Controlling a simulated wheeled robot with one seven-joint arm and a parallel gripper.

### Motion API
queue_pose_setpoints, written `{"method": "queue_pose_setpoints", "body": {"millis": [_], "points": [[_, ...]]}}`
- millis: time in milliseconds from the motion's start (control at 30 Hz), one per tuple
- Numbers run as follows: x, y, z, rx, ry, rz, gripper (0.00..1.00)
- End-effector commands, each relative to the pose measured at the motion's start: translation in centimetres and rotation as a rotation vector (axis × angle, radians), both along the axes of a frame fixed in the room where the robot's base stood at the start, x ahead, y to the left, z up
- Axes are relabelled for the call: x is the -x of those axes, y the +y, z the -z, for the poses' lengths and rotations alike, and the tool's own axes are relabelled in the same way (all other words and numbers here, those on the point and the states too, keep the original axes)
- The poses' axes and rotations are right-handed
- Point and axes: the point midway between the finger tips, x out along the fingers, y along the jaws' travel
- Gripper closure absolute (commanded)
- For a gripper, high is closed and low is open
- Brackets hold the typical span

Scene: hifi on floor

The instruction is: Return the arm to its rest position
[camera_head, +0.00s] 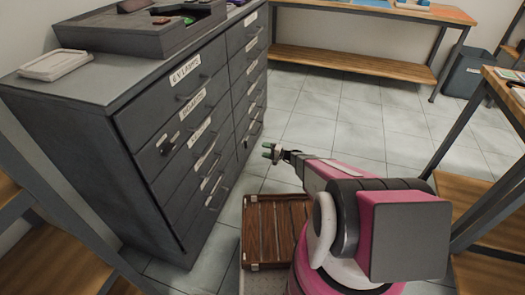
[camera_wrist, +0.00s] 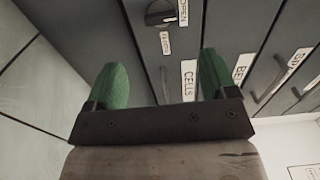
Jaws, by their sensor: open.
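My gripper (camera_head: 270,151) is at the end of my pink and grey arm, which reaches forward over the floor beside the dark grey drawer cabinet. In the wrist view its two green fingers (camera_wrist: 157,85) stand wide apart with nothing between them. The labelled drawers of the cabinet (camera_head: 170,165) are in front of the fingers in the wrist view, with a round black knob (camera_wrist: 160,13) near the top. The drawers look shut. I cannot tell the exact gap between the fingertips and the cabinet.
A brown slatted wooden case (camera_head: 275,230) lies low beside my body. A dark tray (camera_head: 145,28) and a pale box (camera_head: 55,64) sit on the cabinet. Benches stand at the back (camera_head: 365,62) and right (camera_head: 490,195), with a grey bin (camera_head: 467,75). Tiled floor between is clear.

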Motion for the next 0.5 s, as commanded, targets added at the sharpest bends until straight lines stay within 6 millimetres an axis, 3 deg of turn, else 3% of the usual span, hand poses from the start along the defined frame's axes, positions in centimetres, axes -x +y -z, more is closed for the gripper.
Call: {"method": "queue_pose_setpoints", "body": {"millis": [367, 500], "points": [[-0.01, 0.04, -0.01, 0.0, 0.0, -0.001, 0.21], [0.65, 0.22, -0.99, 0.021, 0.004, -0.02, 0.21]]}}
